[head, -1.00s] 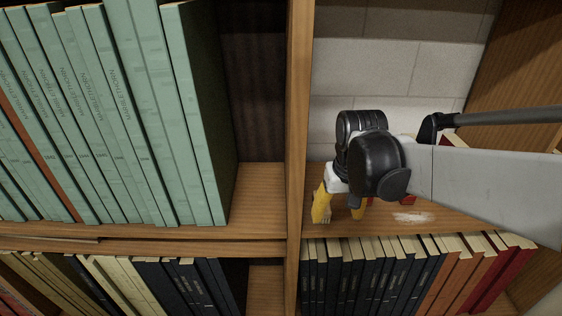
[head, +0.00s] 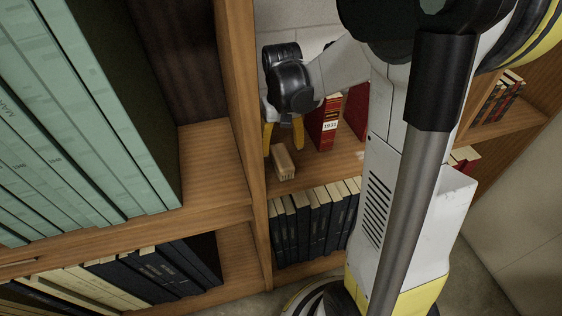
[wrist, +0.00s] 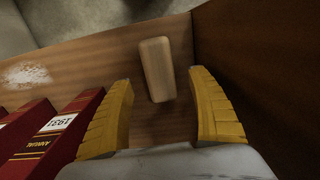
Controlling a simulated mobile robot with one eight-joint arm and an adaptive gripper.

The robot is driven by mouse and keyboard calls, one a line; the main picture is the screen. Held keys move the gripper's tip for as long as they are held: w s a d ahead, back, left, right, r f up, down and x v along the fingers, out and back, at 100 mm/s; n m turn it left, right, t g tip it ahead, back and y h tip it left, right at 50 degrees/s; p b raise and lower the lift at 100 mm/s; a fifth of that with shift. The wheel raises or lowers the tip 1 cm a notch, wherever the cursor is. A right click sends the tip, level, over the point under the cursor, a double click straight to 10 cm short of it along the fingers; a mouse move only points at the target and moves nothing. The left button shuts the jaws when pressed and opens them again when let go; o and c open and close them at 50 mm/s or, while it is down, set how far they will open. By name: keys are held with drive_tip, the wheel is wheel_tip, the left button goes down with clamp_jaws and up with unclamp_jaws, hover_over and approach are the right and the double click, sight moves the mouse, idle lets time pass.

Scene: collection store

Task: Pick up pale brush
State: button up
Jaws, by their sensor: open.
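The pale brush (head: 283,162) is a small light-wood block lying on the wooden shelf, near the upright divider. In the wrist view the pale brush (wrist: 157,69) lies lengthwise ahead of my gripper, its near end between the two fingertips in the picture. My gripper (head: 283,141) has yellow fingers pointing down just behind the brush in the head view. In the wrist view my gripper (wrist: 160,88) is open, with a gap on both sides of the brush and nothing held.
Red books (head: 325,122), one labelled 1931, stand right of the gripper; they are close beside the left finger in the wrist view. The wooden divider (head: 240,110) is close on the other side. A whitish patch (wrist: 25,74) marks the shelf. Dark books (head: 312,222) fill the shelf below.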

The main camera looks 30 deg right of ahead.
sight(282, 155)
wheel_tip(282, 155, down, 5)
drive_tip(key=shift+f+b, duration=0.1)
drive_tip(key=shift+b, duration=1)
drive_tip(key=shift+s, duration=0.1)
drive_tip(key=c, duration=1.3)
